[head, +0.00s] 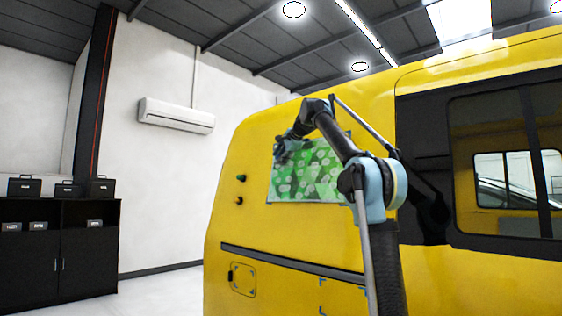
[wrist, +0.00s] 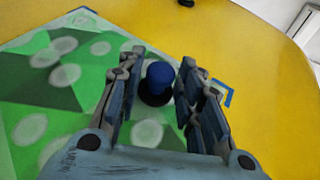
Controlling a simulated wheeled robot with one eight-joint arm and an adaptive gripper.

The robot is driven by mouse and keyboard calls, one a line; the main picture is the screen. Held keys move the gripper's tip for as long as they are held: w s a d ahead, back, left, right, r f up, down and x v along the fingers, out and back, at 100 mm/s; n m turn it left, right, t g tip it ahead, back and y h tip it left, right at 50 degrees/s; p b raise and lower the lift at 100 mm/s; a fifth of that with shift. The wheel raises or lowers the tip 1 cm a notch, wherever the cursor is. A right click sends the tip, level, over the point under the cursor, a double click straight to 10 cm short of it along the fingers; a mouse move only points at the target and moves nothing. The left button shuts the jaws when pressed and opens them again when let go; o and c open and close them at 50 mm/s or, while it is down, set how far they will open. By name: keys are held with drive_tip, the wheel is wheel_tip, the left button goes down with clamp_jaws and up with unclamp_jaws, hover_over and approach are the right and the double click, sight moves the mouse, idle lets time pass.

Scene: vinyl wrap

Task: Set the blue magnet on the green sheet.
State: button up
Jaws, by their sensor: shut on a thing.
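The green sheet (head: 308,172), patterned with pale round spots, lies against the yellow van side; it also fills the left of the wrist view (wrist: 40,85). My gripper (head: 284,148) is at the sheet's upper left part in the head view. In the wrist view my gripper (wrist: 158,75) is shut on the blue magnet (wrist: 160,74), which has a round blue knob and a dark base. The magnet appears over the sheet near its edge; I cannot tell whether its base touches the sheet. The magnet is hidden or too small to make out in the head view.
A green knob (head: 240,178) and an orange knob (head: 239,201) sit on the van left of the sheet. A blue corner mark (wrist: 228,93) shows beside my fingers. The van window (head: 505,165) is at right, a black cabinet (head: 88,250) at far left.

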drive_tip(key=o, duration=1.2)
drive_tip(key=shift+o, duration=0.2)
drive_tip(key=shift+s+d+r, duration=0.1)
drive_tip(key=v, duration=1.1)
drive_tip(key=shift+s, duration=0.2)
drive_tip(key=shift+d, duration=0.15)
drive_tip(key=s+d+f+n+g+h, duration=0.2)
drive_tip(key=s+d+f+n, duration=0.2)
drive_tip(key=s+f, duration=1)
drive_tip(key=s+d+f+n+g+h, duration=0.2)
drive_tip(key=s+d+f, duration=0.7)
drive_tip(key=f, duration=2.7)
drive_tip(key=s+d+f+n+g+h, duration=0.2)
drive_tip(key=s+d+f+n+g, duration=0.2)
drive_tip(key=s+f, duration=1.7)
wheel_tip(320, 180, down, 4)
drive_tip(key=d+n, duration=0.1)
drive_tip(key=d, duration=0.2)
drive_tip(key=shift+s+n+h, duration=0.25)
drive_tip(key=shift+n+h, duration=0.15)
